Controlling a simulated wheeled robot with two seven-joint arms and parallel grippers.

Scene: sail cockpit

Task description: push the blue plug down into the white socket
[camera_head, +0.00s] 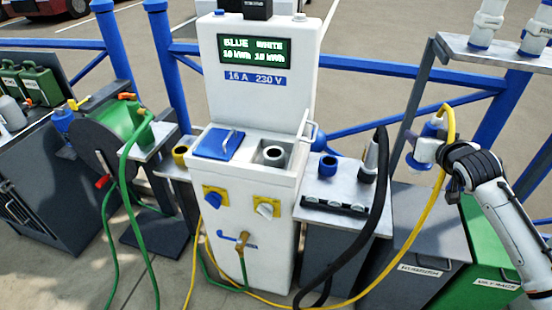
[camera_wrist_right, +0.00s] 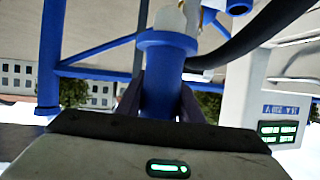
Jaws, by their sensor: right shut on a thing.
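The blue plug (camera_head: 419,162) is in my right gripper (camera_head: 437,153), held in the air right of the pedestal. In the head view it shows white and blue parts with a yellow cable at its top. In the right wrist view the blue plug (camera_wrist_right: 162,85) stands between the two dark fingers, with a wide blue collar beyond them. The white socket (camera_head: 272,155) is a round, dark-centred opening in the right-hand recess of the white pedestal's top, uncovered. The plug is apart from it, to its right. My left gripper is not in view.
A blue lid (camera_head: 217,143) covers the pedestal's left recess. A side table right of the pedestal holds a blue ring (camera_head: 327,166) and a plug with a thick black cable (camera_head: 378,200). The yellow cable (camera_head: 386,282) loops low in front. A shelf (camera_head: 497,50) stands at upper right.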

